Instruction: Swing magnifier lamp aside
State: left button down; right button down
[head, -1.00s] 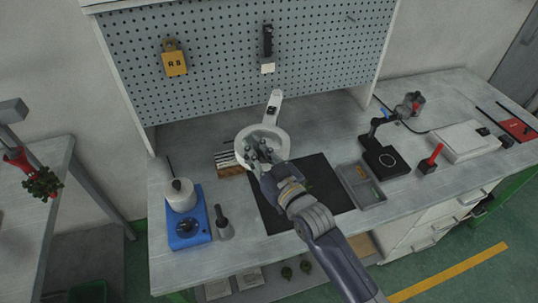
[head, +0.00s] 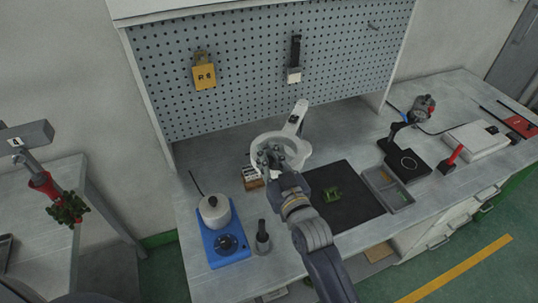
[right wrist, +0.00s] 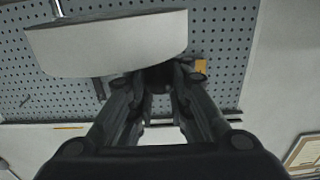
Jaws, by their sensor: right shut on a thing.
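The magnifier lamp (head: 305,157) is a white ring-shaped head on a white arm (head: 296,117) that reaches back toward the pegboard. Its head hangs over the back of the bench, left of the dark mat (head: 352,212). My right gripper (head: 270,155) is shut on the near-left rim of the lamp head. In the right wrist view the white rim (right wrist: 110,45) fills the upper left, by the dark fingers (right wrist: 155,80); the exact contact is hidden.
A small rack (head: 252,178) sits partly under the lamp head. A blue hot plate with a white pot (head: 215,211) and a dark tool (head: 262,238) stand left. A green piece (head: 333,194) lies on the mat. A grey tray (head: 395,197) and black stand (head: 407,163) are right.

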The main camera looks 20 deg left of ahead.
jog(key=c, duration=1.5)
grip_release()
jog(key=shift+s+a+f, duration=0.1)
jog(key=shift+s+f, duration=0.2)
jog(key=shift+f, duration=0.1)
jog(key=shift+s+a+r, duration=0.1)
jog(key=shift+s+r, duration=0.05)
jog(key=shift+r, duration=0.05)
jog(key=shift+s+d, duration=0.2)
jog(key=shift+d, duration=0.25)
jog(key=v, duration=1.1)
jog(key=shift+s+r, duration=0.1)
jog(key=shift+s, duration=0.05)
